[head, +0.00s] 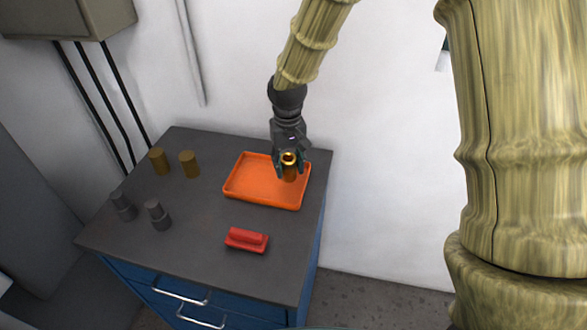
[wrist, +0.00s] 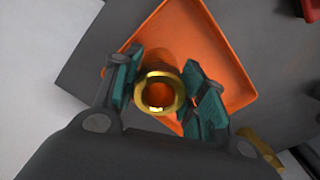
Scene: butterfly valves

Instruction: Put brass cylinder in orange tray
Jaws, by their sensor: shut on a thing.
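The brass cylinder (head: 289,168) is held upright in my gripper (head: 289,165), over the right part of the orange tray (head: 245,192). In the wrist view the brass cylinder (wrist: 160,92) shows as a hollow, shiny ring between the two teal finger pads of my gripper (wrist: 160,95). The orange tray (wrist: 215,50) lies behind it in that view. I cannot tell whether the cylinder's lower end touches the tray floor. The tray holds nothing else that I can see.
The tray sits on a dark-topped blue cabinet (head: 200,235). Two duller brass-brown cylinders (head: 158,161) (head: 190,164) stand at the back left. Two grey stepped parts (head: 123,206) (head: 158,215) stand at the left. A red block (head: 247,240) lies in front of the tray. A white wall is behind.

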